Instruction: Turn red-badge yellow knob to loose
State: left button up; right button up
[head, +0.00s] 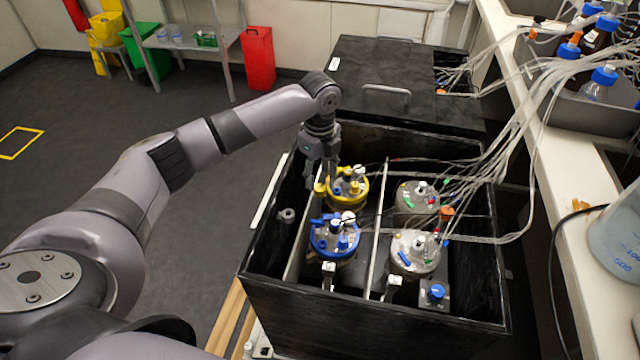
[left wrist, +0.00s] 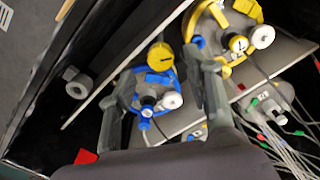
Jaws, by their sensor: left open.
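A round yellow knob (left wrist: 162,57) shows in the left wrist view, between the tips of my open left gripper (left wrist: 160,68). In the head view my left gripper (head: 326,182) points down beside the yellow-topped vessel (head: 349,188), with the yellow knob (head: 320,188) at its fingertips. I cannot tell whether a finger touches the knob. A small red patch (left wrist: 86,157) lies at the lower left of the wrist view; I cannot tell whether it is a badge of this knob. My right gripper is out of view.
The black shaker box (head: 375,318) also holds a blue-topped vessel (head: 335,237) and two grey-topped vessels (head: 415,252). A grey knob (head: 287,215) sits by its left wall and a blue knob (head: 437,292) at front right. Clear tubes (head: 515,150) run to the right bench (head: 555,185).

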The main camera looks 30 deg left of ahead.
aim_at(320, 187)
pick_arm(q)
notch_tip(320, 187, down, 4)
jog(key=shift+r, duration=0.15)
jog(key=shift+f, duration=0.3)
grip_shut()
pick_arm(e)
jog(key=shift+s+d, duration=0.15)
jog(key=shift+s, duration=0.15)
